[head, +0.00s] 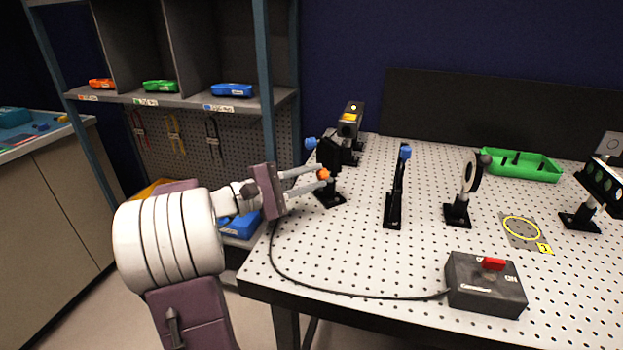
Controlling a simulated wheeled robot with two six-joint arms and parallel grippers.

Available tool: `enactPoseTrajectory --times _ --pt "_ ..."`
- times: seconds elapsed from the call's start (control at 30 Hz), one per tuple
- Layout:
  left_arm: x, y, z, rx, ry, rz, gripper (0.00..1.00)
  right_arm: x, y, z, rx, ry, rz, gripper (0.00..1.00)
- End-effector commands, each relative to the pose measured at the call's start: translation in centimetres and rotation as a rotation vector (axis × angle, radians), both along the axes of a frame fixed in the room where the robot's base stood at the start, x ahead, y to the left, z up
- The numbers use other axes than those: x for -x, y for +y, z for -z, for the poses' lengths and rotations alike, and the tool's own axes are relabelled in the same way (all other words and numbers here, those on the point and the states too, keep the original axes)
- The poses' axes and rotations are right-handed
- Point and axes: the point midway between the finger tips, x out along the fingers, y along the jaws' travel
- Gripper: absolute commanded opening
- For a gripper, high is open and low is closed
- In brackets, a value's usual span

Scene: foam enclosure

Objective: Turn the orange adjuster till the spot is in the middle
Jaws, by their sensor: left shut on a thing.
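The orange adjuster (324,174) is a small round knob on a black mirror mount (331,153) at the left of the perforated table. A blue knob (311,143) sits higher on the same mount. My left gripper (321,180) reaches in from the left, its two fingers closed on the orange adjuster. At the far right a black device (601,184) stands on a post, with a grey square face (609,143) above it. The light spot cannot be made out clearly. My right gripper is not in view.
A black box with a red switch (493,264) sits at the front, its cable running left. A blue-topped mount (404,153), a round lens holder (472,172), a laser-like box (350,120) and a green tray (520,163) stand on the table (350,260). A yellow ring (521,228) marks a grey plate.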

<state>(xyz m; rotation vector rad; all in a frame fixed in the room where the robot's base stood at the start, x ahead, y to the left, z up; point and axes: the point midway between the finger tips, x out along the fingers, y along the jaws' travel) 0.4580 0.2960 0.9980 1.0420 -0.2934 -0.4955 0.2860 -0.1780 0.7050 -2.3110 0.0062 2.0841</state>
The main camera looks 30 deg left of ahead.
Motion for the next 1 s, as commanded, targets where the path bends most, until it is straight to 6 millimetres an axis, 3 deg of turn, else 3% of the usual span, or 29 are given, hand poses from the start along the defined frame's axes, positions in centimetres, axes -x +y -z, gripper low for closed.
enactPoseTrajectory --times 0.1,0.13,0.2,0.57,1.0 --pt "0.0 0.0 0.1 0.0 0.001 0.0 0.0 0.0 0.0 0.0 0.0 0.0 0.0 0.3" --pt "0.0 0.0 0.1 0.0 0.001 0.0 0.32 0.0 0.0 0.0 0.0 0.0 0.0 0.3" --pt "0.0 0.0 0.0 0.0 0.001 0.0 0.45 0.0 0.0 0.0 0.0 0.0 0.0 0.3" --pt "0.5 0.4 0.0 0.0 0.001 -0.002 0.45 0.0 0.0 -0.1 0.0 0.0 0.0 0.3" --pt "7.3 4.5 0.0 0.001 0.001 -0.002 0.45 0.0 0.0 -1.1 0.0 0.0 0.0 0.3"
